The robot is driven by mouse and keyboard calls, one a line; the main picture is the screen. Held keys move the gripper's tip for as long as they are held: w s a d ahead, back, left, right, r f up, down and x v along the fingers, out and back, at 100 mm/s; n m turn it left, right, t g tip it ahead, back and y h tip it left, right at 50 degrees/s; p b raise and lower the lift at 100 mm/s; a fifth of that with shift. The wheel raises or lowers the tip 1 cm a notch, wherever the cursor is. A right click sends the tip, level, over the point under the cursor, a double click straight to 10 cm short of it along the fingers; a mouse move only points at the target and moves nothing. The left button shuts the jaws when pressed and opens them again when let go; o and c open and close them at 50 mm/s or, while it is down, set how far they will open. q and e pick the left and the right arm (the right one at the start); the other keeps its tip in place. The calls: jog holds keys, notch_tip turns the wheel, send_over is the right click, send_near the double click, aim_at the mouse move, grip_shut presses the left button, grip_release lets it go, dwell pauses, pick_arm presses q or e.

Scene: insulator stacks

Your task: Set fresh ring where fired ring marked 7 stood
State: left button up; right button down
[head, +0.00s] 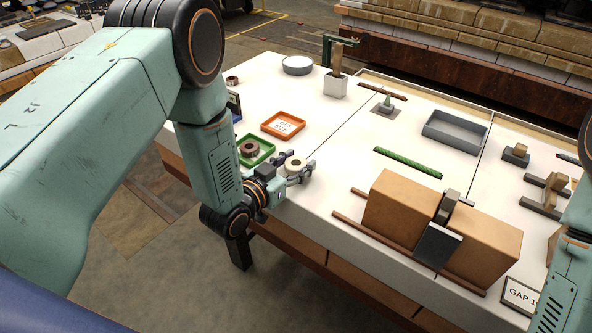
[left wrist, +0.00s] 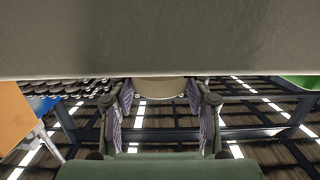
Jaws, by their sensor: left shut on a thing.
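My left gripper (head: 302,171) is shut on a cream ring (head: 293,163) near the left front edge of the white table, just right of the green tray. In the left wrist view the pale ring (left wrist: 160,89) sits between the gripper's fingers (left wrist: 160,104). A brown ring (head: 249,148) lies in the green tray (head: 262,157). A smaller dark ring (head: 232,80) stands at the table's back left. No number is readable on any ring. My right gripper is out of view; only part of its arm shows at the right edge.
A green strip (head: 407,162), a grey tray (head: 453,131) and large tan blocks (head: 400,207) stand to the right. A round grey dish (head: 298,65) is at the back. The table between is mostly bare.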

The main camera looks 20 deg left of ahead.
aim_at(288, 174)
pick_arm(q)
jog(key=shift+w+f, duration=0.1)
jog(key=shift+f, duration=0.7)
jog(key=shift+f, duration=0.2)
jog(key=o, duration=1.1)
jog(key=p+v, duration=0.1)
jog(key=v, duration=0.6)
jog(key=shift+w+a+r, duration=0.1)
jog(key=shift+r, duration=0.05)
jog(key=shift+s+a, duration=0.15)
jog(key=shift+s, duration=0.25)
